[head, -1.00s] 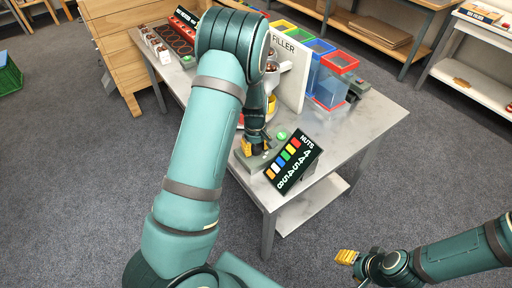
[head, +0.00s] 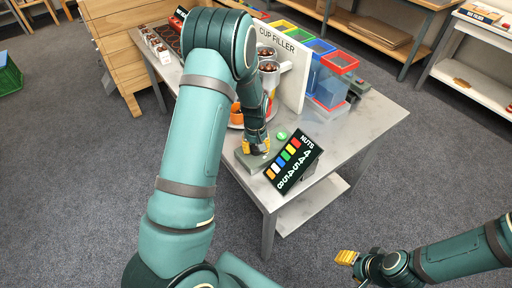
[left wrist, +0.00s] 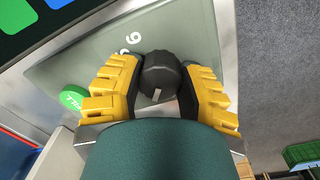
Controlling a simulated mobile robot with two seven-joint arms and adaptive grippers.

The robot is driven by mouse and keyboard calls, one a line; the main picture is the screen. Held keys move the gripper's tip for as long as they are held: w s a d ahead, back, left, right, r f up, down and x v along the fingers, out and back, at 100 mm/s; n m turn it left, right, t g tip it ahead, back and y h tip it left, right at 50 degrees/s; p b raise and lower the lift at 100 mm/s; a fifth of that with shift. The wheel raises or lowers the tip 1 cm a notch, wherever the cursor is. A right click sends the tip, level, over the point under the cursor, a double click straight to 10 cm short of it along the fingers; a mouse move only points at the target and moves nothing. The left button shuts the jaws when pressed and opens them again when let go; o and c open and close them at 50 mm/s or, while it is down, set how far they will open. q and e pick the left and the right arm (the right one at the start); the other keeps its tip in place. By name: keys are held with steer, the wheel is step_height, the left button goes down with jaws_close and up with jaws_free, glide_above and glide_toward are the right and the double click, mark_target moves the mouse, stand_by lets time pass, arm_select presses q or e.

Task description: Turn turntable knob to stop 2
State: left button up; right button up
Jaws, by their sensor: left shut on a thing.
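The turntable knob (left wrist: 161,77) is dark and ribbed with a pale pointer line, on a grey-green panel (left wrist: 195,30) in the left wrist view. My left gripper (left wrist: 160,85) is shut on the knob, with a yellow finger on each side of it. In the head view my left gripper (head: 257,147) is low over the control box (head: 246,161) at the table's near corner. My right gripper (head: 347,257) is at the lower right, away from the table; its fingers look close together, but their opening is unclear.
A green button (head: 282,135) sits beside the knob. The NUTS sign (head: 292,160) stands close at the right. The CUP FILLER panel (head: 295,85), coloured bins (head: 333,82) and cups of chestnuts (head: 268,67) stand behind. The table's right side (head: 360,125) is clear.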

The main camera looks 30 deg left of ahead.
mark_target(255, 147)
arm_select(q)
steer(key=shift+s+m, duration=0.1)
steer(key=shift+m, duration=0.5)
steer(key=o, duration=1.2)
steer(key=shift+o, duration=0.2)
steer(key=shift+r, duration=0.5)
step_height(255, 147, up, 11)
